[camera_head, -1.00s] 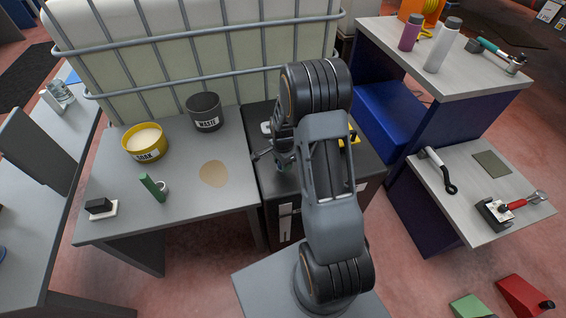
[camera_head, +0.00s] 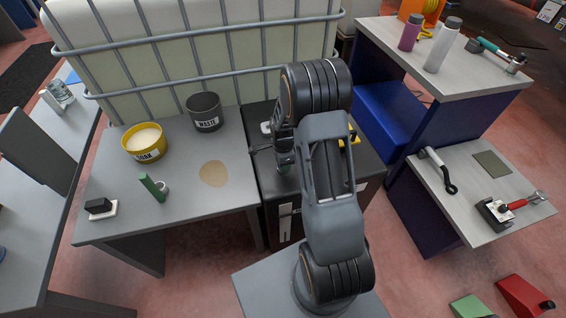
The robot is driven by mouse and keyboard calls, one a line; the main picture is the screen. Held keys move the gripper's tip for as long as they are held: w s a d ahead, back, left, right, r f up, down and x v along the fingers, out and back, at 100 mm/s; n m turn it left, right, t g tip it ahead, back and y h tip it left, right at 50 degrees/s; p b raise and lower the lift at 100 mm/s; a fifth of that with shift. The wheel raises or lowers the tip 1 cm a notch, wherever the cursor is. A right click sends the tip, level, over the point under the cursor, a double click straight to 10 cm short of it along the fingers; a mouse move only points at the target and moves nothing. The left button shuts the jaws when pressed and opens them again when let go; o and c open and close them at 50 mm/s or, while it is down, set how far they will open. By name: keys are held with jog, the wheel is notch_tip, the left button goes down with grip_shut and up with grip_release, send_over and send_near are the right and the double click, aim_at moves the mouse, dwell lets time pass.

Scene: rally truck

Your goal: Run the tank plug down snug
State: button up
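My arm reaches over the dark box-shaped unit (camera_head: 256,128) in the middle, and its wrist hangs down over the unit's top. My gripper (camera_head: 283,167) points down close to that top, left of my upper arm link. Its fingertips are small and partly hidden, so I cannot tell whether it is open or shut. A small greenish part shows at its lower end. I cannot make out the tank plug; my wrist and arm cover that area.
Left of the unit, a grey table holds a yellow tub (camera_head: 145,152), a dark WASTE pot (camera_head: 205,122), a green-handled tool (camera_head: 153,187) and a tan stain (camera_head: 213,173). A caged white tank (camera_head: 190,40) stands behind. Yellow (camera_head: 354,138) shows right of my arm.

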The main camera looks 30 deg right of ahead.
dwell(0.3)
jog(key=shift+m, duration=1)
jog(key=shift+m, duration=0.9)
jog(key=o, duration=0.5)
jog(key=shift+n, duration=0.9)
